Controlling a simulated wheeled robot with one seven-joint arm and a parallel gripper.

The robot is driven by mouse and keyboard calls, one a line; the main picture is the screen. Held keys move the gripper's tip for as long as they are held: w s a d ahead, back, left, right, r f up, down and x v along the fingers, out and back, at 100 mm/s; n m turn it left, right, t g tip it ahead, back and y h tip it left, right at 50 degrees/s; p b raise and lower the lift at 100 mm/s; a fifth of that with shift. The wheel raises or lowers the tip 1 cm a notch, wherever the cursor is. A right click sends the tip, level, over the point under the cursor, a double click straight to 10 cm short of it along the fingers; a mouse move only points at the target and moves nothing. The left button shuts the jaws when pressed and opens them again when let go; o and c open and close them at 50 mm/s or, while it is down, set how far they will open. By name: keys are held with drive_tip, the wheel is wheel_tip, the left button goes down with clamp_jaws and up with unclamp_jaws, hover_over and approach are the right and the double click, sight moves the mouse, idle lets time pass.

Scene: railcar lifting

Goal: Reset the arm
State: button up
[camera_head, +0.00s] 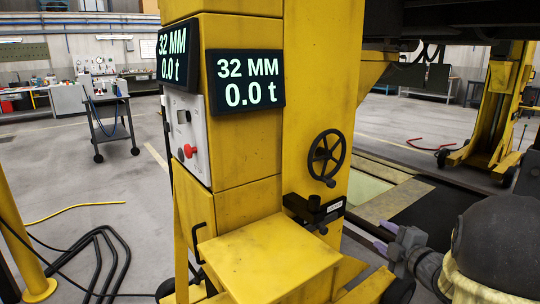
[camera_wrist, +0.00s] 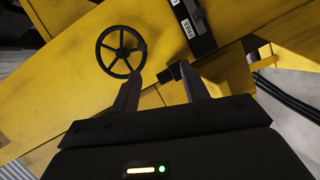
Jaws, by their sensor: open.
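My gripper (camera_head: 384,237) is at the lower right of the head view, to the right of the yellow lifting column (camera_head: 322,75). Its fingers point left towards the column. In the wrist view the two dark fingers (camera_wrist: 163,88) stand apart with nothing held between them. A black handwheel (camera_head: 327,158) is on the column, up and left of my gripper; it also shows in the wrist view (camera_wrist: 121,52), beyond the left finger. A black bracket (camera_head: 314,211) with a labelled bar sits below the wheel. The gripper appears apart from both.
Two displays (camera_head: 245,80) read 32 MM and 0.0 t. A control panel (camera_head: 187,135) with a red knob is on the column's left side. A yellow ledge (camera_head: 268,262) juts out below. A trolley (camera_head: 108,115) stands behind.

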drive_tip(key=s+a+f+m+g+h, duration=0.2)
drive_tip(key=s+a+f+m+g, duration=0.45)
drive_tip(key=s+m, duration=0.35)
drive_tip(key=s+a+f+m+g+h, duration=0.2)
drive_tip(key=s+a+f+m+g, duration=0.5)
drive_tip(key=s, duration=0.5)
wheel_tip(320, 180, up, 28)
drive_tip(key=m+p, duration=0.1)
drive_tip(key=p, duration=2.7)
drive_tip(key=shift+a+t, duration=0.15)
drive_tip(key=shift+t, duration=0.2)
drive_tip(key=shift+s, duration=0.1)
drive_tip(key=shift+c, duration=1)
drive_tip(key=shift+f, duration=0.1)
